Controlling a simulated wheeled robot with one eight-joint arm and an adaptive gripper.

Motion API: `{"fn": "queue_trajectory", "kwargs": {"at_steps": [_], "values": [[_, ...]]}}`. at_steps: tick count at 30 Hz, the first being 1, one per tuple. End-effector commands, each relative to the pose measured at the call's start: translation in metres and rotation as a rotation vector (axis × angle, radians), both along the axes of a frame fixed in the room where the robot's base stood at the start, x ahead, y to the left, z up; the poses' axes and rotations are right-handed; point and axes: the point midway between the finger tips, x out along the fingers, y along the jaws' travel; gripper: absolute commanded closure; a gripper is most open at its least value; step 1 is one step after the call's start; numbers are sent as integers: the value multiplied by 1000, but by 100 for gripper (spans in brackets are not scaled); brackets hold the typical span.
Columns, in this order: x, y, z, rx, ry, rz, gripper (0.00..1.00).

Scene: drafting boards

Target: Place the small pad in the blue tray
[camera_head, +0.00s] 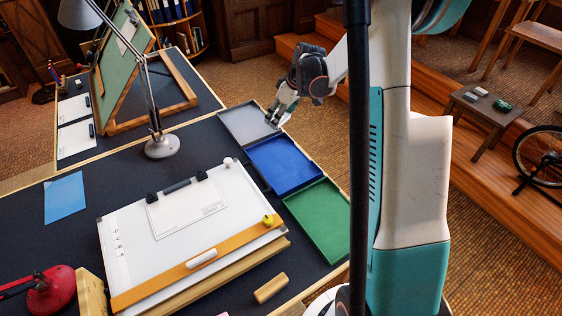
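The blue tray (284,164) lies on the dark table between a grey tray (247,122) and a green tray (322,220). It looks empty. My gripper (275,119) points down over the right part of the grey tray, behind the blue tray in the picture. Its fingers are small here, and I cannot tell whether they are open or hold something. I cannot pick out the small pad for certain.
A drawing board (140,225) with an orange straightedge (190,268) lies left of the trays. A white cylinder (227,162) stands near its far corner. A desk lamp (162,146) stands beyond. A tan block (270,288) lies at the front.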

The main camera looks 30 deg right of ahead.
Motion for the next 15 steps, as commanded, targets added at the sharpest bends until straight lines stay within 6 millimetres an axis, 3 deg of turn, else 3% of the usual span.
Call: {"fn": "queue_trajectory", "kwargs": {"at_steps": [15], "values": [[0,-1,-120,0,0,3,61]]}}
